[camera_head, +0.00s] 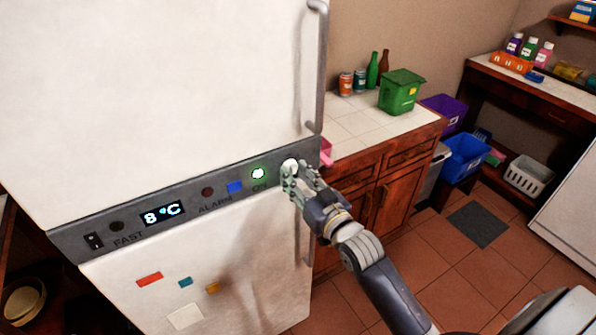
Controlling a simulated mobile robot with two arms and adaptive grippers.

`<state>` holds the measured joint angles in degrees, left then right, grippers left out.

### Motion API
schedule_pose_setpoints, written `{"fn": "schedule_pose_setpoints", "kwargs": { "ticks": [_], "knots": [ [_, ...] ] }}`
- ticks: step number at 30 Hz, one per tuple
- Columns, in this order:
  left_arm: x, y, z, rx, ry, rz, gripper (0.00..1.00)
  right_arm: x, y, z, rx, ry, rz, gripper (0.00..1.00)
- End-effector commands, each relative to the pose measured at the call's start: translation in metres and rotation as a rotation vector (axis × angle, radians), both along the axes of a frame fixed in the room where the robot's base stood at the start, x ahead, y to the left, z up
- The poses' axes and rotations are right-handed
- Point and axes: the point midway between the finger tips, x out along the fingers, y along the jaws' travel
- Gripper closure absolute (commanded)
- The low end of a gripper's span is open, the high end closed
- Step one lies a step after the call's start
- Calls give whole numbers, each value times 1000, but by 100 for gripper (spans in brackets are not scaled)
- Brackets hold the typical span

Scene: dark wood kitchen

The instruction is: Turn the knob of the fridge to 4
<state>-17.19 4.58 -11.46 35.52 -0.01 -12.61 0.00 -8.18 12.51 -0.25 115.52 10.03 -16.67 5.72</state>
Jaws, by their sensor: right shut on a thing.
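The white fridge (150,90) fills the left of the head view. A grey control strip (135,226) runs across its front. The strip's display (163,214) reads 8 °C, and a round green light (258,173) is lit. The knob (290,165) is a pale round piece at the strip's right end. My right gripper (291,177) is shut on the knob and its fingers cover most of it. The knob's marks and setting are hidden. My left gripper is not in view.
The fridge's upper door handle (317,70) stands just above my right gripper. A tiled counter (360,125) with a green box (401,92), bottles and cans is to the right. The red tiled floor (440,262) is mostly open.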

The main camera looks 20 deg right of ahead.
Motion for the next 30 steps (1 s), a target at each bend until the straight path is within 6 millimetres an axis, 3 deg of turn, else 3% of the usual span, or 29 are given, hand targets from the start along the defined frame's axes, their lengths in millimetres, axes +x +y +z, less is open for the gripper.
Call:
{"fn": "schedule_pose_setpoints", "kwargs": {
  "ticks": [12, 30],
  "knots": [
    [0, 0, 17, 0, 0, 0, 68, 0, 2, 0, 243, 25, 0, 93],
    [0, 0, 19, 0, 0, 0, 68, 0, 2, -1, 298, 29, 0, 93]
  ]
}}
